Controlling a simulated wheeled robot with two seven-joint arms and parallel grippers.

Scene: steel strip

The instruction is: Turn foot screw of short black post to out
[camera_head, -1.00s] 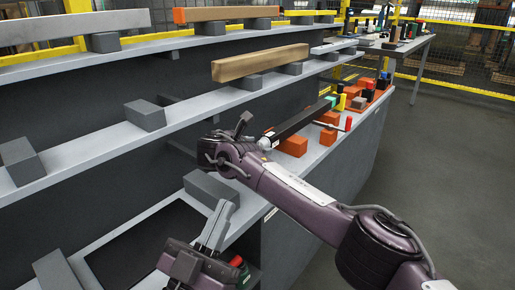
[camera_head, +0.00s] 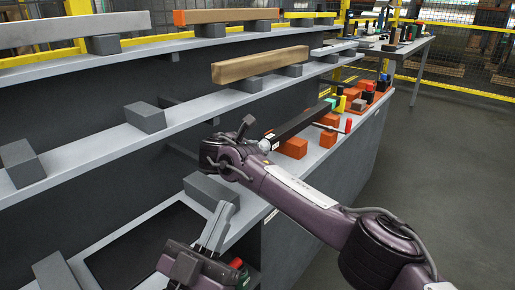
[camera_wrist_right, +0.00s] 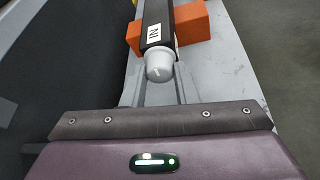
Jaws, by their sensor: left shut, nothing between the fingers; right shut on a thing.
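The short black post (camera_head: 302,122) lies on orange blocks on the lower shelf in the head view. In the right wrist view the post (camera_wrist_right: 157,10) points toward me, with a white label (camera_wrist_right: 154,33) that reads "IN" upside down. Its pale grey foot screw (camera_wrist_right: 158,66) is at the near end. My right gripper (camera_wrist_right: 158,76) has its grey fingers on both sides of this screw and is shut on it; the exact contact is partly hidden. My left gripper (camera_head: 226,208) is shut and empty, low in the head view, apart from the post.
Orange blocks (camera_head: 293,147) support the post, and several small coloured parts stand beyond it. A wooden beam (camera_head: 260,64) rests on grey blocks on the shelf above. A grey block (camera_head: 211,191) lies near my left gripper. The floor (camera_head: 445,150) at right is clear.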

